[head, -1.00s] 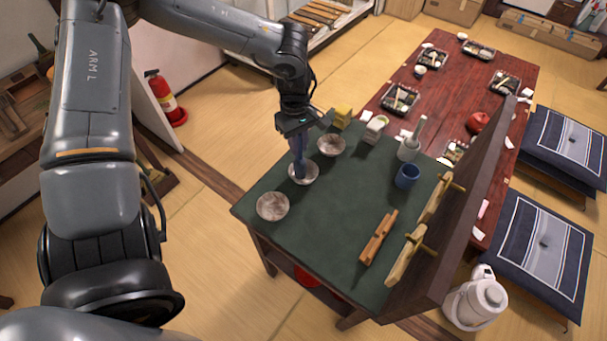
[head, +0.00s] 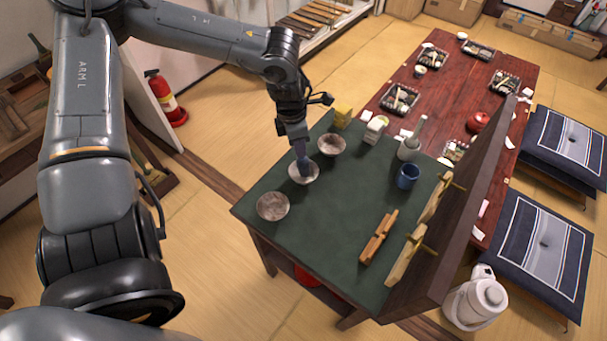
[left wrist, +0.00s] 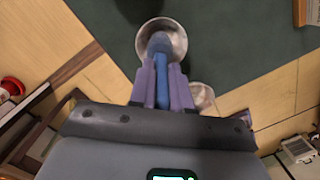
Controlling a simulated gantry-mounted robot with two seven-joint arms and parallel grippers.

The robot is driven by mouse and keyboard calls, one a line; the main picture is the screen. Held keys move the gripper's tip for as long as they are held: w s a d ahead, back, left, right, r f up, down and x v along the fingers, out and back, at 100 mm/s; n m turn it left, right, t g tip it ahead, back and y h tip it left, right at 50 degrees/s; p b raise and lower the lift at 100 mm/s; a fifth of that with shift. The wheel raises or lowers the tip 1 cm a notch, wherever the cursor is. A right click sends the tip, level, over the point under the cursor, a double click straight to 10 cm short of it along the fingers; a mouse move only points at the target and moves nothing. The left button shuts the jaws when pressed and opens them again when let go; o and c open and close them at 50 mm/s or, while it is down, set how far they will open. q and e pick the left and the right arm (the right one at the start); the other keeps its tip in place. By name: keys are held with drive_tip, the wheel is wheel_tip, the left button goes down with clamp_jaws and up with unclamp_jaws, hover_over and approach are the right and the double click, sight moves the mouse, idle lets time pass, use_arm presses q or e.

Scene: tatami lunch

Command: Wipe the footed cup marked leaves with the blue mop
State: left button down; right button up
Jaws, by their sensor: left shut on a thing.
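My left gripper (head: 301,148) is shut on the blue mop (left wrist: 160,45), with its two fingers on either side of the mop's handle in the left wrist view. The mop's head points down into the middle bowl-like cup (head: 304,177), whose pale inner wall (left wrist: 178,33) shows around it. I cannot tell whether the mop touches the wall. Two similar cups stand in line with it on the green table, one nearer (head: 273,206) and one farther (head: 332,145). I cannot make out leaf marks on any of them. My right gripper is not in view.
The green table top (head: 330,220) is bare in the middle. A blue mug (head: 407,176), a grey bottle (head: 412,142), a white-green box (head: 376,129) and yellow blocks (head: 342,117) stand toward the back. A wooden rack (head: 378,238) and an upright dark panel (head: 465,205) are at right.

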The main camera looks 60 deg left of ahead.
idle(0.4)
use_arm(q)
drive_tip(key=m, duration=0.7)
drive_tip(key=shift+g+h+b, duration=0.3)
drive_tip(key=shift+b, duration=0.05)
drive_tip(key=m, duration=0.6)
drive_tip(key=shift+w+d+m+g, duration=0.1)
drive_tip(key=shift+d+m+g, duration=0.1)
drive_tip(key=shift+m+g, duration=0.2)
drive_tip(key=n, duration=0.6)
drive_tip(key=shift+a+n+t, duration=0.25)
drive_tip(key=shift+n+t, duration=0.05)
drive_tip(key=shift+t, duration=0.1)
drive_tip(key=n, duration=0.3)
drive_tip(key=shift+a, duration=0.1)
drive_tip(key=n, duration=0.4)
drive_tip(key=shift+a+t, duration=0.2)
drive_tip(key=shift+t, duration=0.1)
